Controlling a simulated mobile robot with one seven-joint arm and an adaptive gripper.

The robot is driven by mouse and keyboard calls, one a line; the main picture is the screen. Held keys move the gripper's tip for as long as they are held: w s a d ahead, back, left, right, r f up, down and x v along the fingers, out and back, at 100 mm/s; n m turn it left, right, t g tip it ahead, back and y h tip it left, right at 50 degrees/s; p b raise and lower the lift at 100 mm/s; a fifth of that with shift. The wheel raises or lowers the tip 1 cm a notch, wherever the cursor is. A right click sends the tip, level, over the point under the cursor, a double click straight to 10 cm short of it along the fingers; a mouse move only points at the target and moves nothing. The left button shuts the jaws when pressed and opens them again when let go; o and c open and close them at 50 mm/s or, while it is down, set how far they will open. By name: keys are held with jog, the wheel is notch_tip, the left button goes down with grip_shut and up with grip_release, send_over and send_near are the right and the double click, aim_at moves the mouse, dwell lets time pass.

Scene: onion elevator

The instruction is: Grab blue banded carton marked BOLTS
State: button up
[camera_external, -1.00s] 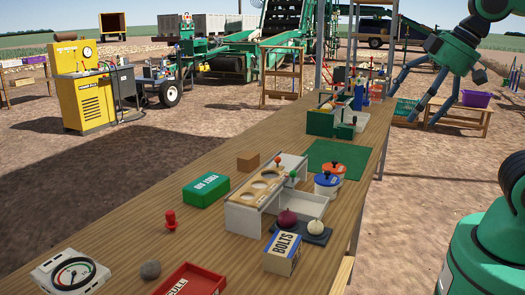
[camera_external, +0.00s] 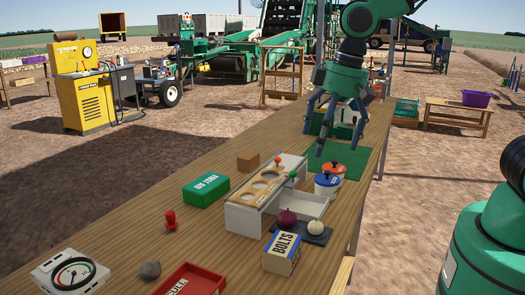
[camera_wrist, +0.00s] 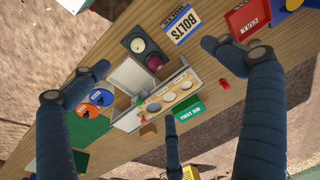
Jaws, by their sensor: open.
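The carton marked BOLTS (camera_external: 282,253) is white and tan with a blue band. It stands on the near part of the wooden table, and in the wrist view (camera_wrist: 181,25) it lies near the top, label showing. My gripper (camera_external: 332,108) is above the table's far half, over the green mat, well beyond the carton. Its several dark blue fingers are spread wide and hold nothing. In the wrist view my gripper (camera_wrist: 160,95) has its fingers spread around the view, with one fingertip to the right of the carton and apart from it.
A dark tray (camera_external: 318,236) with a red and a white onion sits beside the carton. A red CULL tray (camera_external: 192,280), a sizing board (camera_external: 262,190), lidded tubs (camera_external: 327,184) and a green first aid box (camera_external: 206,190) stand nearby. Bare wood lies left of the carton.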

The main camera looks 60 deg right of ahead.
jog(key=w+a+f+g+p, duration=0.1)
jog(key=w+a+f+p, duration=0.1)
jog(key=w+a+f, duration=0.45)
jog(key=g, duration=0.1)
send_over(283, 243)
notch_tip(283, 243, down, 8)
jog(key=shift+s+r, duration=0.1)
jog(key=shift+s, duration=0.05)
jog(key=shift+f+b, duration=0.7)
jog(key=shift+f, duration=3.6)
jog(key=shift+f, duration=0.1)
jog(key=shift+f+b, duration=0.9)
jog(key=shift+f, duration=1.6)
